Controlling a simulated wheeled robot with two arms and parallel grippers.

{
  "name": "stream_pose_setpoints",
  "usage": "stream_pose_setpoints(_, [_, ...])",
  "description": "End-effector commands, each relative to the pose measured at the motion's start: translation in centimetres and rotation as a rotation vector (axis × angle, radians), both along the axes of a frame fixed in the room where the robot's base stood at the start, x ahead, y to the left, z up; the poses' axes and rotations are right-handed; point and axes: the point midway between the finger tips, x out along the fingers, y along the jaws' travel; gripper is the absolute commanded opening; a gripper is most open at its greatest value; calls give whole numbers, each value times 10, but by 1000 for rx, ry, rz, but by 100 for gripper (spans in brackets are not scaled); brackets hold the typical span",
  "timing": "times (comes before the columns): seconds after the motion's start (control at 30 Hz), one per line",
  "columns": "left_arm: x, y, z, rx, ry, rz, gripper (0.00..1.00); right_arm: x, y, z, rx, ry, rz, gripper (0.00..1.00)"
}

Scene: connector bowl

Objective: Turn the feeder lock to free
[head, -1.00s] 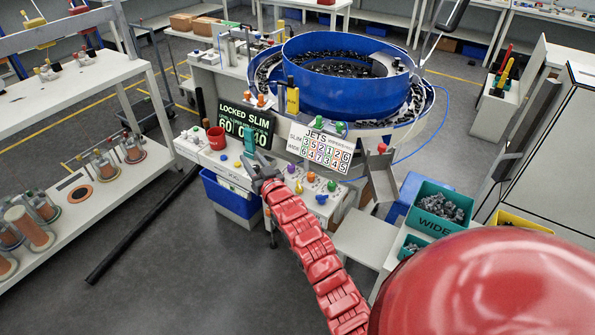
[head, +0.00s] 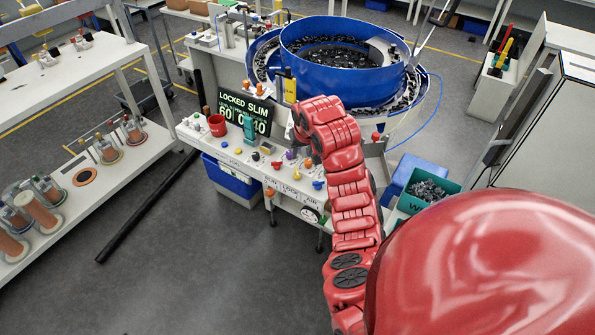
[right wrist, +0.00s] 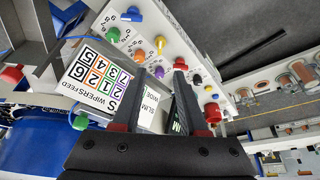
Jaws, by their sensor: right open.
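The feeder's control panel (head: 262,168) carries several coloured knobs, with a LOCK label (head: 290,189) on its front edge. The display (head: 245,110) reads "LOCKED SLIM". My right gripper (right wrist: 160,68) is open and empty in the right wrist view, above the panel and a white number card (right wrist: 98,82). In the head view its fingers are hidden by my red arm. My left gripper is not in view.
A blue bowl feeder (head: 345,65) stands behind the panel. A green bin (head: 428,190) of parts is at right.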

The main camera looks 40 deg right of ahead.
Motion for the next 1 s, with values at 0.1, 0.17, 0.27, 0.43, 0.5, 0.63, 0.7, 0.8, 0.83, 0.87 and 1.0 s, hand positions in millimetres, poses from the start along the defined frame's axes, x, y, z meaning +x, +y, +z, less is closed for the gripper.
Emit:
stream_pose_setpoints(0.1, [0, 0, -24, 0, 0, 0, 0, 8, -3, -28, 5, -3, 0, 42])
stream_pose_setpoints(0.17, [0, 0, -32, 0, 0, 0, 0, 12, -4, -36, 4, -4, 1, 42])
stream_pose_setpoints(0.27, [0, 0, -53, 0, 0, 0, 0, 19, -7, -54, 2, -7, 0, 42])
stream_pose_setpoints(0.43, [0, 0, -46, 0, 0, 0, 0, 29, -10, -74, 4, 5, 2, 42])
stream_pose_setpoints(0.5, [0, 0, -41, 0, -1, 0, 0, 34, -14, -87, 2, 5, 1, 42])
stream_pose_setpoints(0.63, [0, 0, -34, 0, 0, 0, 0, 42, -16, -107, 1, 2, 1, 42])
stream_pose_setpoints(0.7, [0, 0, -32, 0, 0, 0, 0, 45, -18, -116, 1, 2, 1, 42])
stream_pose_setpoints(0.8, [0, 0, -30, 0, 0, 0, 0, 50, -20, -125, 0, -2, 1, 42])
stream_pose_setpoints(0.83, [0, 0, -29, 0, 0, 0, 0, 50, -20, -127, 1, 0, 1, 42])
stream_pose_setpoints(0.87, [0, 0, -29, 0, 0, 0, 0, 50, -20, -130, 1, 1, 1, 42])
stream_pose_setpoints(1.0, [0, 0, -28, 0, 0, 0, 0, 53, -21, -135, -2, -3, 2, 42])
